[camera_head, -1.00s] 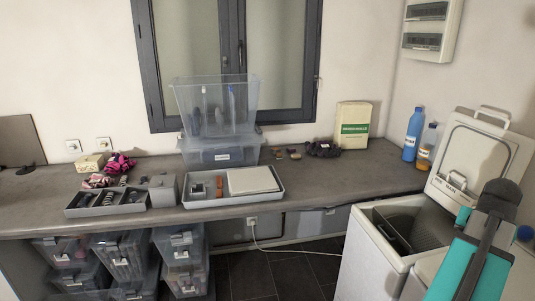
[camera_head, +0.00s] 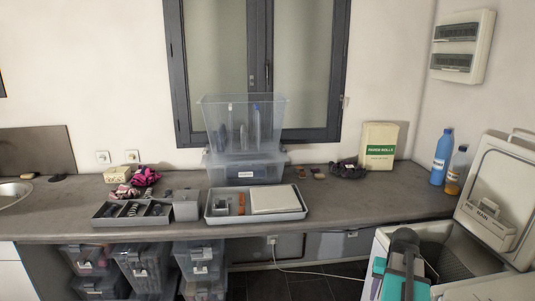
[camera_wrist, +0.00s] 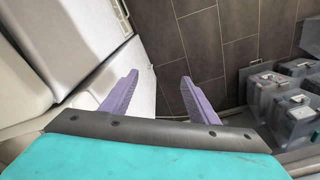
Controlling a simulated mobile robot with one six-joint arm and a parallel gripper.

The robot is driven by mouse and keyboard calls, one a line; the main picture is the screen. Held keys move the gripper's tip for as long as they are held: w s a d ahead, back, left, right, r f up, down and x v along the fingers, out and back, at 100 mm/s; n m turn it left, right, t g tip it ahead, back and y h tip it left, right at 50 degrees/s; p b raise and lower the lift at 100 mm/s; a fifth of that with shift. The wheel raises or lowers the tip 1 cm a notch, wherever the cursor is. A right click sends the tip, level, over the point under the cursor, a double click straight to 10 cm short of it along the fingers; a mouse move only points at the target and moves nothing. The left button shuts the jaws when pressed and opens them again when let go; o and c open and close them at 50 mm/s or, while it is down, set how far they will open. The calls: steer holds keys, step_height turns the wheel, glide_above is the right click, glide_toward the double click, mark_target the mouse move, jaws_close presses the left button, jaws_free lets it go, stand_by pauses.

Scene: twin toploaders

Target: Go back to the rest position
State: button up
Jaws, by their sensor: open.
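My gripper (camera_wrist: 160,97) shows in the wrist view with its two purple fingers spread apart and nothing between them. It points down past the white body of a washer toward the dark tiled floor. In the head view my teal and grey arm (camera_head: 403,270) is at the lower right, in front of the open toploader (camera_head: 455,258). The fingertips cannot be made out in the head view. The toploader's lid (camera_head: 497,200) stands raised.
A grey counter (camera_head: 345,213) runs along the wall. It bears a tray with a white lid (camera_head: 258,216), a divided tray (camera_head: 130,220), clear bins (camera_head: 245,170), a paper-rolls bag (camera_head: 379,147) and bottles (camera_head: 442,158). Storage boxes (camera_head: 145,265) stand below. Dark floor (camera_wrist: 215,40) is free beside the washer.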

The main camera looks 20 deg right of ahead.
steer(key=w+a+f+n+g+y, duration=0.1)
steer(key=a+f+n+g, duration=0.15)
steer(key=a+f, duration=1)
steer(key=w+a+f+n+g+y, duration=0.1)
steer(key=a+f+n, duration=0.2)
steer(key=a+f, duration=0.9)
steer(key=s+a+f+n+g, duration=0.1)
steer(key=s+a+f, duration=0.5)
steer(key=s+a, duration=0.2)
steer(key=s+a+f+n+g+h, duration=0.1)
steer(key=s+a+f+n+g, duration=0.1)
steer(key=s+a+f, duration=0.4)
steer(key=shift+s+a+f, duration=0.4)
steer(key=shift+s+a, duration=1.35)
steer(key=shift+a, duration=0.7)
